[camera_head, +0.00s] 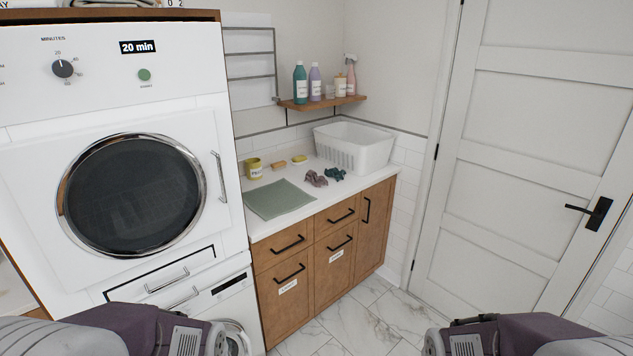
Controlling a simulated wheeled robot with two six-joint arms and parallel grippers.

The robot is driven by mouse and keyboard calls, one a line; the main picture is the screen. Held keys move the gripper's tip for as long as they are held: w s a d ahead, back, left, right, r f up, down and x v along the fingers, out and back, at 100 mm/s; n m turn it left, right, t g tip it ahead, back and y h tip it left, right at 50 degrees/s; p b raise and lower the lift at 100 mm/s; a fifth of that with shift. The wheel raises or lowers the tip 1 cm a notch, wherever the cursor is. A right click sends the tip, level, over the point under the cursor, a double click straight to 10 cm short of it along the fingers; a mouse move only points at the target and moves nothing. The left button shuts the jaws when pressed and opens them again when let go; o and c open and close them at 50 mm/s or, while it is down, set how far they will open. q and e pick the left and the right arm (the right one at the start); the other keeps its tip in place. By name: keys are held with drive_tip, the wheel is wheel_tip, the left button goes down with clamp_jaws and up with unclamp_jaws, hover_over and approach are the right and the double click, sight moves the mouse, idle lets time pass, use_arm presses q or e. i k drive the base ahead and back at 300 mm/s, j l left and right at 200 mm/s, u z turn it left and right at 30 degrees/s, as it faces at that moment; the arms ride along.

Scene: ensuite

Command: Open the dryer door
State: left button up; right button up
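The dryer (100,85) stands at the left, with a white front, a dial and a "20 min" display. Its door (205,135) is a white panel with a round dark window (130,195) in a chrome ring. The door appears shut. A vertical metal handle (219,177) sits at the door's right edge. Parts of my two arms show at the bottom left and bottom right, below and apart from the door. Neither gripper's fingers can be seen.
Below the dryer door are a drawer handle (167,281) and another machine (225,305). A counter (300,203) with a green mat (278,199), small items and a white basket (353,147) stands to the right. Marble floor (365,320) is clear before a closed room door (520,150).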

sight(99, 203)
drive_tip(key=u, duration=1.35)
